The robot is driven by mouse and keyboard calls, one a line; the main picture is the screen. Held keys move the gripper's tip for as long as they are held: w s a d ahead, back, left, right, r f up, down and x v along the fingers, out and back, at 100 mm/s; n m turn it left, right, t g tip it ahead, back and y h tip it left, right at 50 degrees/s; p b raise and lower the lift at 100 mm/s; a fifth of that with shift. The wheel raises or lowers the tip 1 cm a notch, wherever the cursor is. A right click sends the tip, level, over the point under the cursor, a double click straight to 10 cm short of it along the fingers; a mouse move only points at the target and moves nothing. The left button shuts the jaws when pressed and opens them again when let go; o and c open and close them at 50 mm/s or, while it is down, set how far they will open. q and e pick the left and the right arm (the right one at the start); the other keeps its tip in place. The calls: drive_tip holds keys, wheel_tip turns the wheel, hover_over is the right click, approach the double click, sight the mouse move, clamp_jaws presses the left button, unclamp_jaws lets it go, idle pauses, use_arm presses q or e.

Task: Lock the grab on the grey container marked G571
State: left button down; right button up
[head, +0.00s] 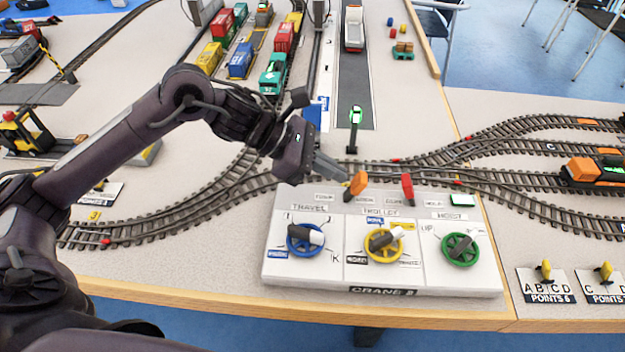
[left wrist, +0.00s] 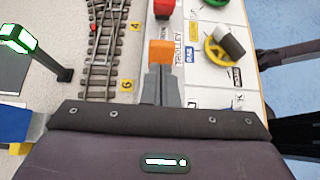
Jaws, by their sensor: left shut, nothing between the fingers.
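My left gripper (head: 343,176) is shut and empty, its fingertips at the orange lever (head: 357,184) on the back edge of the CRANE B panel (head: 338,279). In the left wrist view, the closed fingers (left wrist: 161,78) end right at the orange lever (left wrist: 161,53); I cannot tell whether they touch it. A red lever (head: 407,187) stands to its right. The small labels beside both levers are not legible. A greyish container (head: 18,52) sits at the far left, its marking unreadable, so I cannot confirm G571. The grab is not clearly seen. My right gripper is out of view.
The panel has a blue travel knob (head: 305,240), a yellow trolley knob (head: 384,244) and a green hoist knob (head: 460,248). A signal post with a green light (head: 355,117) stands behind it. Coloured containers (head: 240,58) fill the back. Tracks run behind the panel.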

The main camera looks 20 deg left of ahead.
use_arm(q)
drive_tip(key=shift+r, duration=0.2)
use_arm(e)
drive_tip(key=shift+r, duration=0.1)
use_arm(q)
drive_tip(key=shift+r, duration=0.65)
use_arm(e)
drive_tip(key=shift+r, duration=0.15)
